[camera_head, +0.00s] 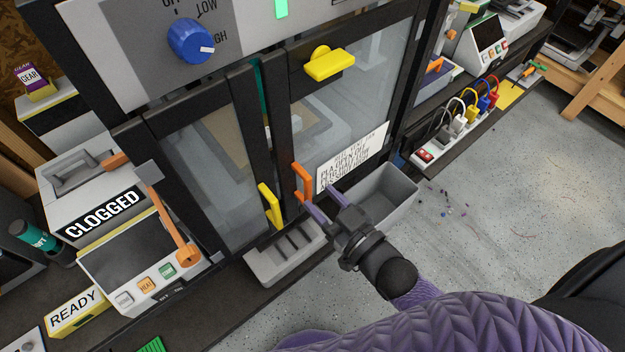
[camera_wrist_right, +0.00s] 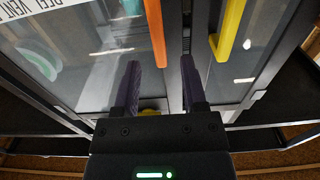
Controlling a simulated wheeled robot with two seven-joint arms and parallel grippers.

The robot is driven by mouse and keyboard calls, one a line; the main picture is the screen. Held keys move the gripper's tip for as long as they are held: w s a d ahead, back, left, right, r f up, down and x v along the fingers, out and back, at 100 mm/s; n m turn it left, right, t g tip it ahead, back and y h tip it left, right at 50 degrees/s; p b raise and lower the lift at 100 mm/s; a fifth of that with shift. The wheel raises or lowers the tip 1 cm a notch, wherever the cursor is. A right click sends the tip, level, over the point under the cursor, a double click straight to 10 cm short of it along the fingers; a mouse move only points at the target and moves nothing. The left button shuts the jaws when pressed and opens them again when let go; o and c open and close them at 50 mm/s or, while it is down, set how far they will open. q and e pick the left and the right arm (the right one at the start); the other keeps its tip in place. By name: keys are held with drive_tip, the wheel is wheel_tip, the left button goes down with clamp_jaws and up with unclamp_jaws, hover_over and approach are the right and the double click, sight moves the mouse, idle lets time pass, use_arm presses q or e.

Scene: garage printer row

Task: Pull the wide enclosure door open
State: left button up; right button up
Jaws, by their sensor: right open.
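The wide enclosure door (camera_head: 345,110) is a clear panel in a black frame and appears shut. Its upright orange handle (camera_head: 303,181) is near the lower left corner. The narrow door (camera_head: 203,170) to its left has a yellow handle (camera_head: 268,206). My right gripper (camera_head: 315,195) is open, its fingers pointing at the wide door beside the lower end of the orange handle. In the right wrist view, the orange handle (camera_wrist_right: 155,32) lies ahead between the open fingers (camera_wrist_right: 160,85), and the yellow handle (camera_wrist_right: 230,30) is to the right. Contact cannot be told. My left gripper is out of view.
A grey bin (camera_head: 385,195) sits just below the wide door, close to my right gripper. A grey slotted tray (camera_head: 287,255) stands under the narrow door. A yellow latch (camera_head: 330,64) is high on the wide door. Open floor (camera_head: 500,190) lies to the right.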

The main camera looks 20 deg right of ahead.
sight(310, 188)
drive_tip(key=x, duration=0.4)
drive_tip(key=shift+w+a+f+b, duration=0.1)
drive_tip(key=shift+w+b, duration=0.2)
drive_tip(key=shift+w, duration=0.05)
drive_tip(key=shift+c, duration=0.2)
clamp_jaws()
idle(0.9)
